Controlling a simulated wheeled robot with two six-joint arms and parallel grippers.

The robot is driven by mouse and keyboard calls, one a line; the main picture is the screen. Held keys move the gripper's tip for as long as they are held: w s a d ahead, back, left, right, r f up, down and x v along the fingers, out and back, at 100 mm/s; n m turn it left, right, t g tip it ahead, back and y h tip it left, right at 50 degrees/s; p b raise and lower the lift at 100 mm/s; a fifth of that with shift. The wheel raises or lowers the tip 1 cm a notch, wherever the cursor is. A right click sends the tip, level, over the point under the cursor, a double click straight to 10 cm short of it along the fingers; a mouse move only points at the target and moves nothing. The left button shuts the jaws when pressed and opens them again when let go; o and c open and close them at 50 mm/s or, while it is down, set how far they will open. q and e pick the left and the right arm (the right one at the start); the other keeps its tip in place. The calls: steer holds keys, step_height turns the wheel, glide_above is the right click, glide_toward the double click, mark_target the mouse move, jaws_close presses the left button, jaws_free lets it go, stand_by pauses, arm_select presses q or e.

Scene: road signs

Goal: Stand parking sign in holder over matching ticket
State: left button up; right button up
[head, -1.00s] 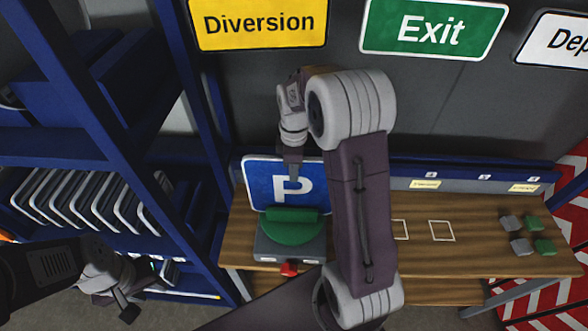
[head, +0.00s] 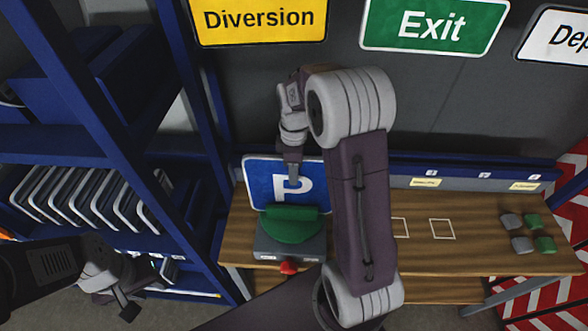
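A blue parking sign (head: 262,184) with a white P and white border stands upright at the left end of the wooden bench, behind a green-topped grey device. My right gripper (head: 293,180) points down in front of the sign's P; I cannot tell whether it touches the sign or is open or shut. My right arm hides the sign's right side and part of the bench. Small pale yellow tickets (head: 425,183) sit on the blue-grey rail at the back. My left gripper (head: 125,302) hangs low at the left by the shelf, away from the sign; its fingers are unclear.
The grey device (head: 290,248) with a red knob stands on the bench (head: 470,210). White outlined squares (head: 442,229) mark the bench. Several small grey and green blocks (head: 540,222) lie at the right. A blue shelf rack (head: 80,145) with panels fills the left.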

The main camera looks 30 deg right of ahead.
step_height(320, 180, up, 9)
steer(key=shift+r+b, duration=0.1)
steer(key=shift+b, duration=0.5)
stand_by(0.4)
